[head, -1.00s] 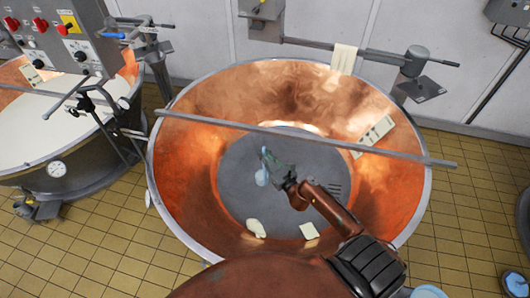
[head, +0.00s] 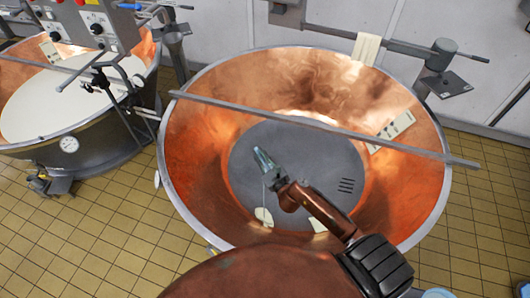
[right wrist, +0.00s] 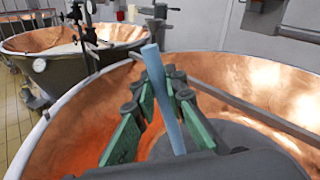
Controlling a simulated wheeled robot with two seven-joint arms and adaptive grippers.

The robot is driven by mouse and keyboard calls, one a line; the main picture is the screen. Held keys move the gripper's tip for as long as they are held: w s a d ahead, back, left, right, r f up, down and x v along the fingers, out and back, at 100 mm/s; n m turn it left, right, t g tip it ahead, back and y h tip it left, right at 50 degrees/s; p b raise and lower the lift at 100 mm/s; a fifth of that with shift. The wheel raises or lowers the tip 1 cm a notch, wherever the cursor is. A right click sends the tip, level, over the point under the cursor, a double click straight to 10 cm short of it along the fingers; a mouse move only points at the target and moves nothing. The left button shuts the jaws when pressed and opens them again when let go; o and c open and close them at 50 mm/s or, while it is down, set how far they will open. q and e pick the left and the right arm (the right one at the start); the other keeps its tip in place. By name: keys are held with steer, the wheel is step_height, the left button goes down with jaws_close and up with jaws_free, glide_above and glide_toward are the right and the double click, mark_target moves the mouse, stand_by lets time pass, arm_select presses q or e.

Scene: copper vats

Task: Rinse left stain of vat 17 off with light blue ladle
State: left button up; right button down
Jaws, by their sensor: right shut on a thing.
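The large copper vat (head: 200,130) fills the middle of the head view; I cannot read a number on it. A cream left stain (head: 263,216) lies low in the vat near its floor. A similar right stain (head: 318,226) is partly hidden by my right arm. My right gripper (head: 264,160) is inside the vat opening, shut on the light blue ladle. The ladle's handle (right wrist: 165,100) stands tilted between the green finger pads in the right wrist view. Its bowl is not clear. A thin pale line runs from the gripper down towards the left stain. My left gripper is not in view.
A grey bar (head: 330,128) crosses the vat above the opening. A pale plate with dark marks (head: 392,130) is on the vat's right wall. A cream cloth (head: 366,48) hangs behind. Another vat (head: 100,135) with white contents stands left. Tiled floor lies in front.

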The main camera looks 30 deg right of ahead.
steer(key=w+a+f+n+g+h+b, duration=0.1)
steer(key=w+a+f+n+b, duration=0.3)
steer(key=a+f+n+b, duration=0.65)
steer(key=a+f+n+h, duration=0.1)
steer(key=a+f, duration=0.3)
steer(key=f, duration=0.3)
steer(key=a+f+n+g+h, duration=0.1)
steer(key=a+f+n, duration=0.1)
steer(key=a+f, duration=0.2)
steer(key=shift+w+a+f+b, duration=0.3)
steer(key=shift+w+f, duration=0.15)
steer(key=shift+f, duration=1.4)
